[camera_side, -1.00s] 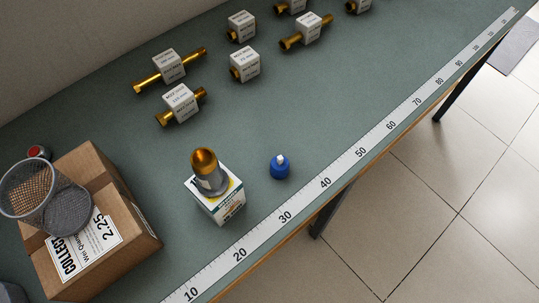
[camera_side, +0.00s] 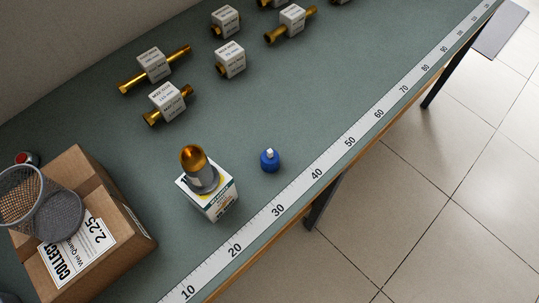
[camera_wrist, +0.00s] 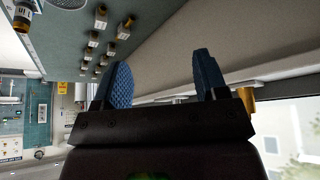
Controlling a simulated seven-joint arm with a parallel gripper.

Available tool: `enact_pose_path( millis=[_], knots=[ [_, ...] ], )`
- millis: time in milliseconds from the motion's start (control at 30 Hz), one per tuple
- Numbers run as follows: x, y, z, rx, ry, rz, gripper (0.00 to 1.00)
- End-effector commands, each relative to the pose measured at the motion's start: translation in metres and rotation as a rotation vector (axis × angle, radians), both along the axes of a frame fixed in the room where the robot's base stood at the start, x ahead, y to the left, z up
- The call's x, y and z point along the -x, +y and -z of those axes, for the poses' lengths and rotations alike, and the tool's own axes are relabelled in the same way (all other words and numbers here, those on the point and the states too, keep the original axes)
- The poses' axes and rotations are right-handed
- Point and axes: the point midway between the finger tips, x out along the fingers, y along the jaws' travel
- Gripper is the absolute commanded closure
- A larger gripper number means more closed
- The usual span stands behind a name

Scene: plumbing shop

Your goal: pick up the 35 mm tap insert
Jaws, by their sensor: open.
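Several brass tap inserts, each with a white printed block around it, lie on the green bench. Near ones in the side view are a long one (camera_side: 154,63), a shorter one (camera_side: 168,98) and a stubby one (camera_side: 231,59). Another long one (camera_side: 292,18) lies further back. The size print is too small for me to tell surely which is the 35 mm one. In the wrist view several inserts (camera_wrist: 125,28) show small at upper left. My gripper (camera_wrist: 163,72) is open, its two blue fingers apart with nothing between them. It is not in the side view.
A brown carton (camera_side: 125,226) with a mesh cup (camera_side: 58,215) stands at left. A white box (camera_side: 211,205) carries a brass-domed part (camera_side: 194,160). A small blue bottle (camera_side: 270,161) stands near the ruler strip (camera_side: 314,175) on the front edge. Mid-bench right of the inserts is clear.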

Motion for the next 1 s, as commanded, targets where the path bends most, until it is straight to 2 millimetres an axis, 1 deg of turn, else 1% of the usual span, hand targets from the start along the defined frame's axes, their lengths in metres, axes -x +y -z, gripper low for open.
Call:
enact_pose_path(
  millis=[67,167,267,333,467,500,567,700,767,800,867,1000],
  knots=[
    [-0.009,-0.006,-0.002,0.02,0.023,-0.006,0.34],
    [-0.031,-0.021,-0.004,0.075,0.074,-0.027,0.34],
    [-0.06,-0.044,-0.002,0.15,0.146,-0.057,0.34],
    [-0.08,-0.063,0.002,0.206,0.202,-0.081,0.34],
    [-0.117,-0.1,0.017,0.314,0.313,-0.131,0.34],
    [-0.128,-0.113,0.023,0.347,0.35,-0.146,0.34],
    [-0.143,-0.132,0.034,0.398,0.409,-0.174,0.34],
    [-0.172,-0.177,0.066,0.513,0.557,-0.247,0.34],
    [-0.183,-0.197,0.082,0.562,0.625,-0.284,0.34],
    [-0.19,-0.21,0.093,0.595,0.671,-0.309,0.34],
    [-0.198,-0.229,0.111,0.643,0.743,-0.353,0.34],
    [-0.212,-0.272,0.155,0.751,0.919,-0.465,0.34]
  ],
)
